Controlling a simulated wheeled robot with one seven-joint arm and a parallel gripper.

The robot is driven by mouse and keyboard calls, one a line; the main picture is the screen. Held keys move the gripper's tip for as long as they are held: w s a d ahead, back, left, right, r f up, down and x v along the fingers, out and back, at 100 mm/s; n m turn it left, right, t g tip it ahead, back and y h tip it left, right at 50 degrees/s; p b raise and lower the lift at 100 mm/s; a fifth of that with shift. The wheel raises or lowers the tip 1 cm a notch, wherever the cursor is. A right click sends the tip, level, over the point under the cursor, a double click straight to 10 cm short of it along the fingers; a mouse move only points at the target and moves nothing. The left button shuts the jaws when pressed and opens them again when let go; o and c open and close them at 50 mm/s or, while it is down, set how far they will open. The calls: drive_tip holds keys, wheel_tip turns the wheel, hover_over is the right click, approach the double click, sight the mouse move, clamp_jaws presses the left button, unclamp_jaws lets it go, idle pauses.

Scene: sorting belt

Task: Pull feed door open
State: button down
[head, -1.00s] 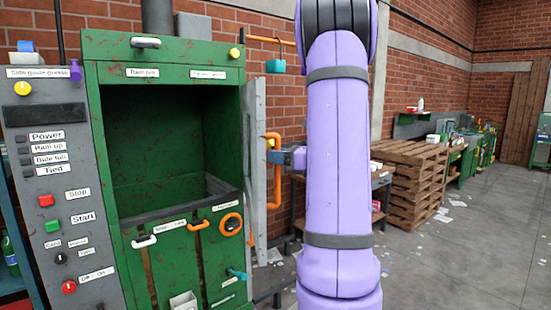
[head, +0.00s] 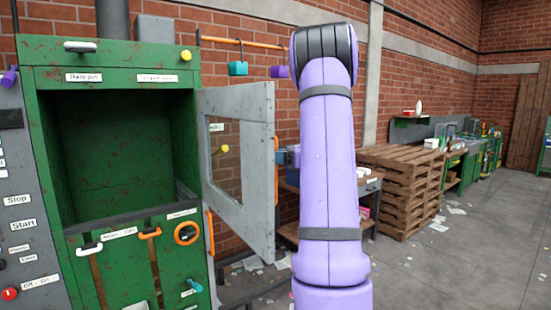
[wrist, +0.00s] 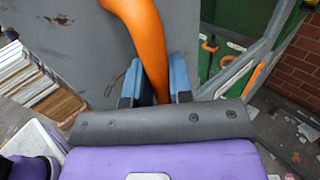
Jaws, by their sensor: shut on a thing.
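The feed door (head: 238,215) is a grey framed panel with a window, hinged at the right side of the green machine (head: 105,83). It stands swung out from the open feed mouth, with its inner face in view. Its orange handle is on the far side near the free edge; in the wrist view the handle (wrist: 140,35) runs down between the blue fingers. My gripper (wrist: 155,82) is shut on the handle. In the head view my purple arm is right of the door, and the fingers are mostly hidden by the door's edge.
Stacked pallets (head: 400,182) and a small table (head: 368,190) stand behind my arm. An orange rail (head: 245,42) with hanging padlock-like pieces is on the brick wall. Grey floor (head: 450,265) with scattered papers is open on the right.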

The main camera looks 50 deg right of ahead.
drive_tip(key=shift+d, duration=0.25)
drive_tip(key=c, duration=1)
unclamp_jaws()
drive_tip(key=v, duration=1)
drive_tip(key=shift+s+d, duration=0.2)
drive_tip(key=shift+s, duration=0.05)
drive_tip(key=shift+s+d, duration=0.1)
